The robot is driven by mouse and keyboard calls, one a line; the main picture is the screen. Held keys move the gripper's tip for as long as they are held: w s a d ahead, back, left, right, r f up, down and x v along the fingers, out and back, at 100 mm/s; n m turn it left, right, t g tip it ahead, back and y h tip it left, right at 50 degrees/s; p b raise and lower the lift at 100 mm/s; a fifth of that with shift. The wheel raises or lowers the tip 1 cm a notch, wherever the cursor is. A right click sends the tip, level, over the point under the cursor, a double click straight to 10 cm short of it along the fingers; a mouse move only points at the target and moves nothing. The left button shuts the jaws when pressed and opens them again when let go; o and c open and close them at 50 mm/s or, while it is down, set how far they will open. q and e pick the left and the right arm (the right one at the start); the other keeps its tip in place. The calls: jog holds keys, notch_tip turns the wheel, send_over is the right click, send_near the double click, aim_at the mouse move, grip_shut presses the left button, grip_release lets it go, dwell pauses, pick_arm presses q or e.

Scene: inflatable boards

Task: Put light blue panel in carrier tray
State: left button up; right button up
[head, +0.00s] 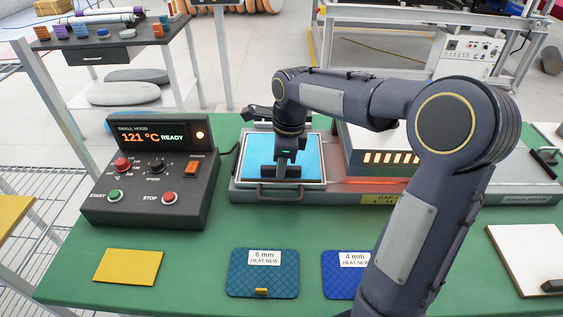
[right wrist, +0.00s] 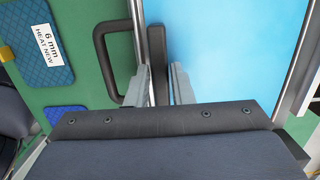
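The light blue panel (head: 257,155) lies flat inside the rim of the grey carrier tray (head: 240,191) at the table's middle. It also fills the right of the right wrist view (right wrist: 235,50). A dark grip bar (right wrist: 157,50) stands at the panel's front edge. My right gripper (head: 284,170) points down over it. In the right wrist view its two fingers (right wrist: 163,85) stand on either side of the bar, with small gaps showing, so it looks open. My left gripper is out of view.
The tray's front handle (head: 282,192) is close by. The heater block (head: 378,150) stands right of the tray. A control box (head: 150,175) reads 121 °C READY. Teal (head: 262,280) and blue (head: 340,275) pads and a yellow pad (head: 128,267) lie in front. A white panel (head: 528,255) lies right.

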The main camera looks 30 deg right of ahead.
jog(key=o, duration=0.3)
jog(key=r, duration=0.4)
jog(key=r+p, duration=0.1)
jog(key=r, duration=0.2)
jog(key=shift+s+d+r, duration=0.1)
jog(key=shift+s+d, duration=0.1)
jog(key=shift+d, duration=0.15)
jog(key=shift+s+r, duration=0.15)
jog(key=shift+r, duration=0.15)
jog(key=shift+s+a+f+n+t+y, duration=0.45)
jog(key=shift+s+a+f+n+t, duration=0.6)
jog(key=shift+s+n, duration=2.6)
jog(key=shift+s+a+f+n+t+y, duration=0.5)
jog(key=shift+s+a+f+n, duration=0.9)
jog(key=shift+s+n, duration=2.3)
jog(key=shift+s+a+f+n+t+y, duration=0.35)
jog(key=shift+s+a+f+n+t, duration=0.9)
jog(key=shift+s+n, duration=2.4)
